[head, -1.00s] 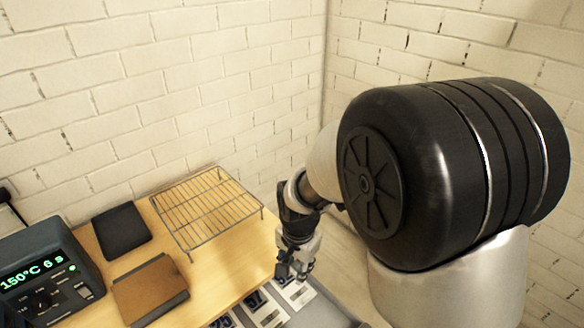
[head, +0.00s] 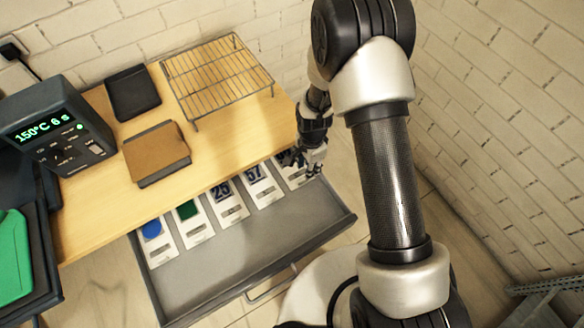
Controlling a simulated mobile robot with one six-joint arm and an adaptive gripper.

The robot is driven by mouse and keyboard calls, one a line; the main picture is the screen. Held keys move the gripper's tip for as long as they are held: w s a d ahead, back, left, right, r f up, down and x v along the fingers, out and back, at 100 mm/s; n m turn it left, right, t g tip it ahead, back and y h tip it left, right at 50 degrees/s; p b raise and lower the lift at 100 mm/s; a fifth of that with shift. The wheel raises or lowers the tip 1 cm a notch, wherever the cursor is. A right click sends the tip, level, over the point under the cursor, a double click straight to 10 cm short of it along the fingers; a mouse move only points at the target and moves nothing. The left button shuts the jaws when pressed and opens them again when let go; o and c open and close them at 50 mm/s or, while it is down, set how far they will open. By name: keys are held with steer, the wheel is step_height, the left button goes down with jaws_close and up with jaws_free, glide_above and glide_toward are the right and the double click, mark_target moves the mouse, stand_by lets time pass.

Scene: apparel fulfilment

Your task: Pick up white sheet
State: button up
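Several white sheets lie in a row in an open grey drawer (head: 262,243) under the table. From left to right, one bears a blue circle (head: 159,249), one a green square (head: 195,234), one the number 25 (head: 233,213) and one the number 57 (head: 266,198). The rightmost white sheet (head: 288,181) is partly covered by my gripper, so its print cannot be made out. My gripper (head: 309,173) points down at this rightmost sheet. Its fingers are small and dark here; I cannot tell their opening or whether they touch the sheet.
A wooden table (head: 226,149) carries a wire rack (head: 218,78), a black pad (head: 132,93) and a brown pad (head: 155,151). A heat press (head: 62,125) reading 150°C 6 s stands left, with a green item (head: 14,257) beside it. The drawer's front part is bare.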

mark_target(294, 177)
step_height(294, 177, down, 7)
steer(key=shift+r+b, duration=0.1)
steer(key=shift+b, duration=0.95)
steer(key=shift+c, duration=0.4)
jaws_close()
